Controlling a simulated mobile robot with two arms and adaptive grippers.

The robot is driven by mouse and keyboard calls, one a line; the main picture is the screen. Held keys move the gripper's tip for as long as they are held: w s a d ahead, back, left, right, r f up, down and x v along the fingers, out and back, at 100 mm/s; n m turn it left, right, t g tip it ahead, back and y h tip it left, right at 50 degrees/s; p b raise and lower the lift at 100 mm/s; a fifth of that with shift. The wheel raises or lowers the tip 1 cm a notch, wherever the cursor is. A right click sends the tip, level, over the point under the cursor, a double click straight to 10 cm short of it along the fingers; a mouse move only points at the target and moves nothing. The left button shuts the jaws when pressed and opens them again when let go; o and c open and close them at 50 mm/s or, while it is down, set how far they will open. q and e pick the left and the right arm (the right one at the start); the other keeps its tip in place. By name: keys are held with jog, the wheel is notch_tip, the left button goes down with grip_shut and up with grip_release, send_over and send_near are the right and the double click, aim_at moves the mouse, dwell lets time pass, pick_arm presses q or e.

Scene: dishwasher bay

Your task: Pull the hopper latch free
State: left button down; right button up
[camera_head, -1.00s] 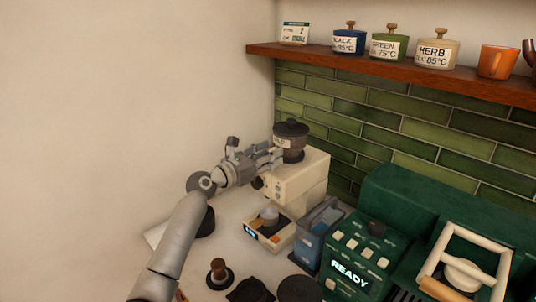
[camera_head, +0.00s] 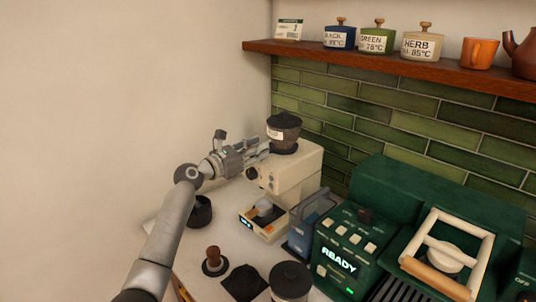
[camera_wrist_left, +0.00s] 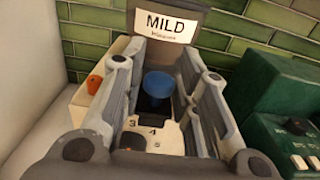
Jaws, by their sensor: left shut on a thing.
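The hopper (camera_head: 283,133) is a dark, lidded pot on top of a cream grinder (camera_head: 292,170). Its "MILD" label (camera_wrist_left: 165,24) shows in the left wrist view. My left gripper (camera_head: 267,150) reaches in from the left at the grinder's upper front, below the hopper. In the wrist view its two fingers stand on either side of a round blue knob (camera_wrist_left: 158,84), which looks like the hopper latch, and it is shut on it. The exact contact is hard to see. The numbers 3 and 4 show on the grinder top below the knob. My right gripper is not in view.
A scale (camera_head: 262,220) and a blue-grey container (camera_head: 311,222) stand by the grinder. A green machine (camera_head: 345,250) reading READY fills the right. A brown-handled tamper (camera_head: 214,258) and dark canister (camera_head: 290,281) stand in front. A wooden shelf (camera_head: 400,67) runs above; a wall is left.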

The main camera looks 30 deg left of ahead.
pick_arm(q)
jog(key=shift+d+f, duration=0.15)
jog(key=c, duration=1.3)
grip_release()
jog(key=shift+s+a, duration=0.2)
jog(key=shift+a, duration=0.15)
jog(key=v, duration=1.2)
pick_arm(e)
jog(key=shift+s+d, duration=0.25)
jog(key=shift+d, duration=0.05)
